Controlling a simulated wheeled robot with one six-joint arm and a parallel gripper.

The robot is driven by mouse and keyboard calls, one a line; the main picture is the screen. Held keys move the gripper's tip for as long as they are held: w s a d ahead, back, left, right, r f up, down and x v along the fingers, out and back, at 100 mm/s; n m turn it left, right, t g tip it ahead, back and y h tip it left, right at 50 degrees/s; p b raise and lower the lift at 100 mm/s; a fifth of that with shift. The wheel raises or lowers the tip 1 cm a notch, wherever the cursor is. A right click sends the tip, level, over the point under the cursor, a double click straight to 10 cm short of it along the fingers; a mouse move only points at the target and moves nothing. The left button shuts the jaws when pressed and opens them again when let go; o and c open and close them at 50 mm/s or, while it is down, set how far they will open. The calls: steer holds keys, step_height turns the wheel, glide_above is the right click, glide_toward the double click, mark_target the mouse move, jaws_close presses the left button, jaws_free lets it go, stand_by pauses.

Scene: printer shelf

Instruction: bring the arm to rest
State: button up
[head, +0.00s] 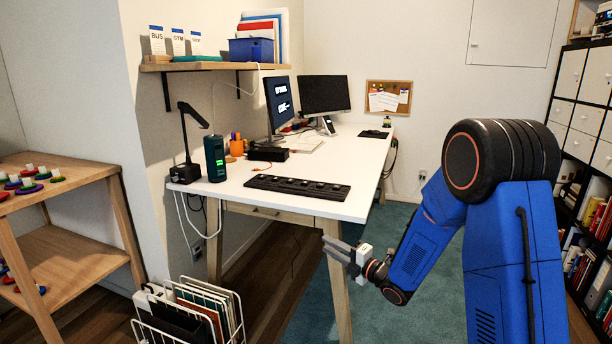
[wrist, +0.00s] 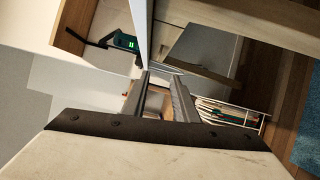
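My blue arm (head: 508,262) stands at the right of the head view, bent down and to the left. My gripper (head: 336,249) hangs in front of the white desk's near end, beside a wooden desk leg and below the desktop. In the wrist view my gripper (wrist: 160,82) shows two grey fingers with a gap between them. It is open, and I see nothing held in it.
The white desk (head: 345,170) carries a green-lit dark device (head: 215,158), a lamp (head: 187,145), a black strip (head: 297,187) and monitors (head: 325,95). A white wire rack (head: 190,314) with folders stands on the floor. A wooden shelf unit (head: 75,262) is at left.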

steer(key=s+d+r+m+h, duration=0.5)
steer(key=s+d+m+h, duration=0.1)
steer(key=d+m, duration=0.25)
steer(key=s+d+r+m+h, duration=0.5)
steer(key=s+d+m+h, duration=0.15)
steer(key=d, duration=0.25)
steer(key=s+d+f+m+g, duration=0.1)
steer(key=s+m+g, duration=0.3)
steer(key=s, duration=1.2)
steer(key=s+d+m+g, duration=0.2)
steer(key=s+m+g, duration=0.2)
steer(key=s+m, duration=0.5)
steer(key=s, duration=0.8)
steer(key=shift+s+f, duration=0.2)
steer(key=shift+f, duration=0.15)
